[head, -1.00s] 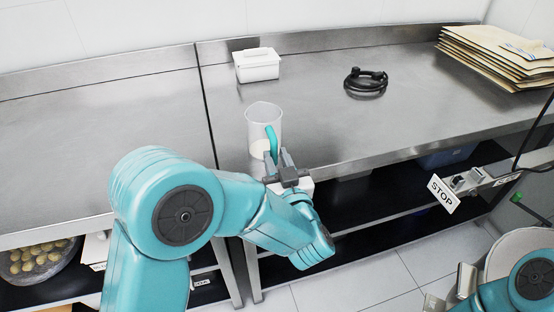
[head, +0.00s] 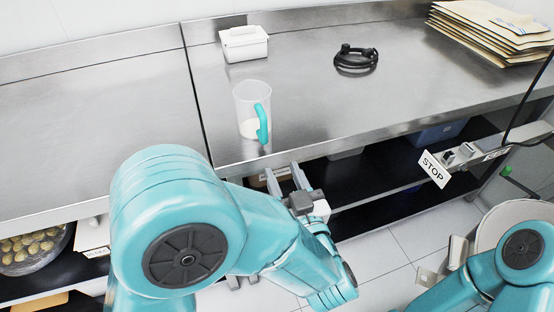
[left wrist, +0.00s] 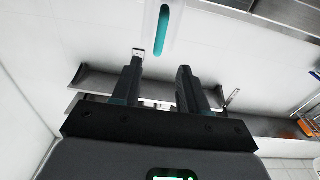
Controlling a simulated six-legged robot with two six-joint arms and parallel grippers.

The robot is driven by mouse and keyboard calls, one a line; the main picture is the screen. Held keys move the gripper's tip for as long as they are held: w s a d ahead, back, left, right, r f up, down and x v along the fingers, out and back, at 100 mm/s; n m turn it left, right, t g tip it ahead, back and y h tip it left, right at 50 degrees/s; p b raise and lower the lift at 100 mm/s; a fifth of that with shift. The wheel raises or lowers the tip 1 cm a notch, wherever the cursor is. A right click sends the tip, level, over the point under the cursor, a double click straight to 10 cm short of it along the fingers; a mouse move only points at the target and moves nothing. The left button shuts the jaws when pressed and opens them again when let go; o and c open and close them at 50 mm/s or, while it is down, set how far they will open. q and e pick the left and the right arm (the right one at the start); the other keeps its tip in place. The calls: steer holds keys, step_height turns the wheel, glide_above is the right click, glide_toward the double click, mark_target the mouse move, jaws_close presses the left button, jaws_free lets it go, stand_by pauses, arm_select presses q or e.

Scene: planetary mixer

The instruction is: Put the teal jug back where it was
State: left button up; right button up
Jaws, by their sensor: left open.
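The teal jug is a clear jug (head: 248,103) with a teal handle and some white contents at the bottom. It stands upright on the steel counter (head: 310,108), near the front edge, with its handle towards me. In the left wrist view its teal handle (left wrist: 161,32) shows at the top, beyond the fingers. My left gripper (head: 284,177) is open and empty, in front of the counter edge and apart from the jug; its fingers also show in the left wrist view (left wrist: 160,72). My right arm shows at the lower right, but its fingertips cannot be made out clearly.
A white lidded box (head: 244,43) and a coiled black cable (head: 356,60) lie farther back on the counter. A stack of folders (head: 492,32) is at the back right. A STOP sign (head: 434,169) and a pale bowl (head: 512,222) are at the right. Counter around the jug is clear.

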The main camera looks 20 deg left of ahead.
arm_select(q)
step_height(320, 180, down, 23)
steer(key=w+a+m+g+h, duration=0.25)
steer(key=m+g+h, duration=0.2)
steer(key=h, duration=0.45)
steer(key=s+f+g+h, duration=0.3)
steer(key=s+f+g, duration=0.3)
steer(key=s, duration=0.4)
steer(key=s+f+g+h, duration=0.2)
steer(key=s+f+g, duration=0.3)
steer(key=s+f, duration=0.35)
step_height(320, 180, up, 7)
steer(key=p, duration=0.6)
steer(key=shift+s+a, duration=0.2)
steer(key=shift+s, duration=0.2)
steer(key=shift+w, duration=0.1)
